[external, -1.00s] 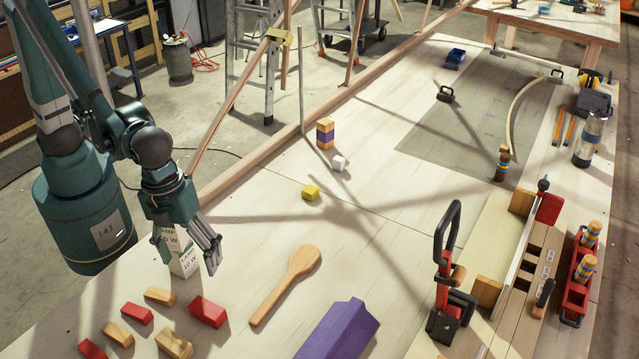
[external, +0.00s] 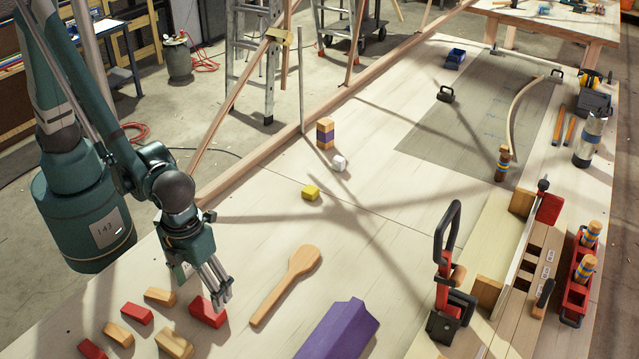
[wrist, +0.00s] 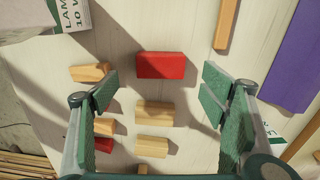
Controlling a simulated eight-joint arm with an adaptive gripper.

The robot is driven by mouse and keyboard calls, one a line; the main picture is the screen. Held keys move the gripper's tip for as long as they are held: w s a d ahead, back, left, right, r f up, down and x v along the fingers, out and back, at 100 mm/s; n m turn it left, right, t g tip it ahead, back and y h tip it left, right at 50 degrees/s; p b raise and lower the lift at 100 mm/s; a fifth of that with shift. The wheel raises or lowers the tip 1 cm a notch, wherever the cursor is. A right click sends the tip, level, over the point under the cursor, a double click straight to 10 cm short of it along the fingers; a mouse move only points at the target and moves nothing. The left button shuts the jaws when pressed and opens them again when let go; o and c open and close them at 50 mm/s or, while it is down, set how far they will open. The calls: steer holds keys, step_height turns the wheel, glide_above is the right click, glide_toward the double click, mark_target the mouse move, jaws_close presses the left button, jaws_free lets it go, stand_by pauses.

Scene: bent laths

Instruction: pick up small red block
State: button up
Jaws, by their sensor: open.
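Three red blocks show in the external view. The largest-looking red block (external: 207,311) lies beside my gripper (external: 222,296), partly behind its fingers. Two more, a middle red block (external: 137,313) and a front-left red block (external: 92,349), lie to its left. In the wrist view a red block (wrist: 161,65) lies flat just ahead of the gap of my gripper (wrist: 160,90). My gripper is open and empty, its green-padded fingers wide apart, apparently above the table. Another red block (wrist: 75,138) shows partly behind the left finger.
Small wooden blocks (external: 174,344) lie close around the red ones. A wooden spoon (external: 290,285) and a purple block (external: 338,330) lie to the right. A lamp box (wrist: 45,15) stands at upper left in the wrist view. The table beyond the spoon is fairly clear.

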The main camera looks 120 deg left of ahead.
mark_target(206, 308)
steer(key=shift+f, duration=1.3)
steer(key=shift+f, duration=0.15)
steer(key=shift+f, duration=2.45)
steer(key=c, duration=1)
